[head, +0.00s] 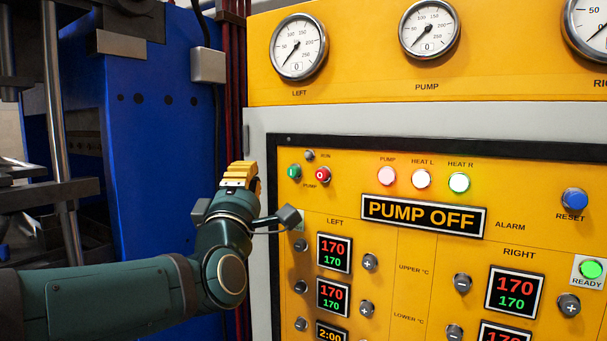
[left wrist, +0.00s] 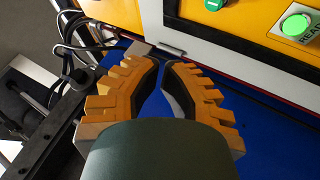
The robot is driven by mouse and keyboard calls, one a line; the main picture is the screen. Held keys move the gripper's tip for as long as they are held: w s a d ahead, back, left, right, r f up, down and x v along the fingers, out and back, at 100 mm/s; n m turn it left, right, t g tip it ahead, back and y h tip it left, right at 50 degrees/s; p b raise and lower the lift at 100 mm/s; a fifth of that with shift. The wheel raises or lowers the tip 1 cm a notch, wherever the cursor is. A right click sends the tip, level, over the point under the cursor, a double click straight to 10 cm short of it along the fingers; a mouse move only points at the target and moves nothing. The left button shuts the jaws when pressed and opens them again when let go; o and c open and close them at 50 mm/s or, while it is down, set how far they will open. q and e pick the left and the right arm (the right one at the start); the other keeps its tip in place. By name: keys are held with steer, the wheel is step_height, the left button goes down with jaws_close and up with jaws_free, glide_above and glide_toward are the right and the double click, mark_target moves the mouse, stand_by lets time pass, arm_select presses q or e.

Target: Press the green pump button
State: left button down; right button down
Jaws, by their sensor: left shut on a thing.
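The green pump button (head: 294,171) is on the upper left of the yellow panel (head: 415,260) in the head view, beside a red button (head: 322,173). My left gripper (head: 241,172) is left of it, over the grey frame edge and apart from both buttons in the picture. In the left wrist view its toothed orange fingers (left wrist: 161,66) are drawn together at the tips. I cannot make out what is between them. A green button (left wrist: 213,4) is cut off at the top there; I cannot tell which one. My right gripper is not in view.
The display (head: 424,215) reads PUMP OFF. A lit green READY button (head: 591,269) is at the far right. Three indicator lamps (head: 422,179) are above the display. A blue machine body (head: 160,140) stands behind my left arm. Cables (left wrist: 65,45) hang at the left in the wrist view.

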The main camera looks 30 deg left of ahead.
mark_target(294, 172)
arm_select(q)
steer(key=shift+s+r, duration=0.25)
steer(key=shift+r, duration=0.15)
steer(key=shift+w, duration=0.1)
steer(key=shift+w+d+p, duration=0.2)
steer(key=shift+w+p, duration=0.5)
steer(key=shift+w, duration=1.5)
steer(key=shift+w+d+p, duration=0.15)
steer(key=shift+w+p, duration=0.55)
steer(key=shift+w, duration=1.45)
steer(key=shift+f, duration=0.1)
